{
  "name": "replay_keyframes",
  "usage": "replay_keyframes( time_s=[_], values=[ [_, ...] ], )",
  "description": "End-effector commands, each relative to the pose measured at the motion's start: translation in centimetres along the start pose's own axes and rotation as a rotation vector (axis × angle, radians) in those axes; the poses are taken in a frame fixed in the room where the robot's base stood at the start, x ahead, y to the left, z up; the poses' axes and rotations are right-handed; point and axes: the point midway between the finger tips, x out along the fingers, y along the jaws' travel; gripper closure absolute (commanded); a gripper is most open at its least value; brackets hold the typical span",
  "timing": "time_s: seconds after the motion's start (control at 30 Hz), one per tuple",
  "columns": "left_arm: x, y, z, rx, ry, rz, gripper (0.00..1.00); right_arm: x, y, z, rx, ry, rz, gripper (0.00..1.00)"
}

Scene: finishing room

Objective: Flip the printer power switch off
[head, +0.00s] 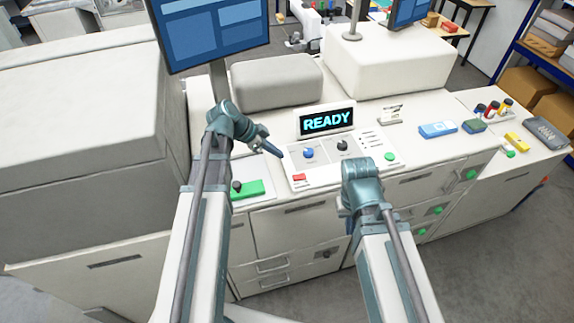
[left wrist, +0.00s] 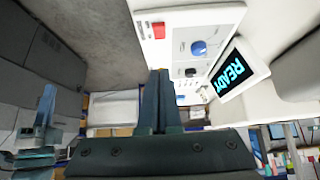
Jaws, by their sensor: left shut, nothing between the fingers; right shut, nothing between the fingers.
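The printer's control panel (head: 341,156) has a small red switch (head: 299,178) at its front left corner. The switch also shows in the left wrist view (left wrist: 158,31); whether it is on or off I cannot tell. The display (head: 327,121) above the panel reads READY. My left gripper (head: 279,153) is shut and empty, its fingertips near the panel's left edge, behind the red switch in the picture and apart from it. My right gripper (head: 361,187) is in front of the panel's right part; its fingers are hidden there but show shut and empty in the left wrist view (left wrist: 45,105).
The panel also carries a blue knob (head: 308,153), a black knob (head: 342,145) and a green button (head: 390,157). A black knob (head: 237,186) and green plate (head: 254,188) lie left. A monitor (head: 212,32) stands behind my left arm. Small boxes (head: 437,129) lie right.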

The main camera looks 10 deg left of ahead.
Motion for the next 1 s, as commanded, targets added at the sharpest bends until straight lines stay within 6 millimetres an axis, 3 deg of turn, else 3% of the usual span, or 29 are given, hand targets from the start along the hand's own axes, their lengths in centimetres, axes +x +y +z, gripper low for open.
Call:
replay_keyframes(
  time_s=[0.6,1.0],
  values=[
    [10.6,0.0,0.4,0.002,-0.001,0.001,1.0,8.5,-0.8,-0.6,-0.004,0.004,0.001,1.0],
    [12.4,0.0,2.8,0.0,-0.001,0.0,1.0,11.4,-1.0,-0.8,-0.009,0.004,0.002,1.0]
  ],
)
